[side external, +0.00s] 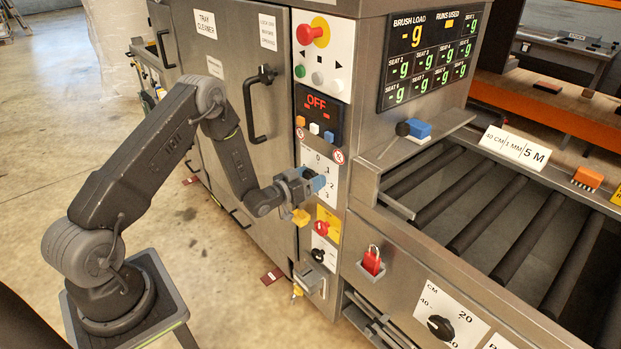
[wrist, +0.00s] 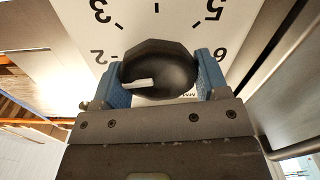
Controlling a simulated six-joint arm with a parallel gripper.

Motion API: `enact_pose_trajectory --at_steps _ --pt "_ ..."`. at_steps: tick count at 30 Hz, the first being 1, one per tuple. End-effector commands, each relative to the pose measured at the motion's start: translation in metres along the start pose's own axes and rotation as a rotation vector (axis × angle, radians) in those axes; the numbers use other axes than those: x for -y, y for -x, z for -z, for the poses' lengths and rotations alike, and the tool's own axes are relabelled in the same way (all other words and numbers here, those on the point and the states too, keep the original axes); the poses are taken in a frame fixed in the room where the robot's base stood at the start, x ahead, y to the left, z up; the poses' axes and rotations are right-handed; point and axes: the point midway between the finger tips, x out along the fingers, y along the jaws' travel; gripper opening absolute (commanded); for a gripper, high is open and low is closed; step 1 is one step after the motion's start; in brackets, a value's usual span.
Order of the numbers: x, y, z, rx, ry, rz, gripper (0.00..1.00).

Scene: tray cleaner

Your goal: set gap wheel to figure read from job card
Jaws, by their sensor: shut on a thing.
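The gap wheel, a round black knob (wrist: 175,70) with a white pointer, sits on a white numbered dial plate (wrist: 150,22) in the wrist view. My gripper (wrist: 165,80) is shut on the knob, one blue finger on each side. The pointer lies toward the left, near or just below the 2 mark; the exact figure is unclear. In the side view my gripper (side external: 316,183) covers the wheel, and part of its plate (side external: 318,160) shows. A white card (side external: 515,147) on the conveyor's far rail appears to read 40 CM, 1 MM, 5 M.
A panel above the dial shows a red OFF display (side external: 317,103) and small buttons. A yellow plate with a red knob (side external: 322,227) is just below. A CM dial (side external: 440,325) and red padlock (side external: 373,260) are to the right. Rollers (side external: 480,210) fill the conveyor.

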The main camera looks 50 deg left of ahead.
Motion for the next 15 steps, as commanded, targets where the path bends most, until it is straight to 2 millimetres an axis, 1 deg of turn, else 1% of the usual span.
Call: enact_pose_trajectory --at_steps 15 --pt "0.0026 0.0 -0.0008 0.0 0.421 -0.001 0.44"
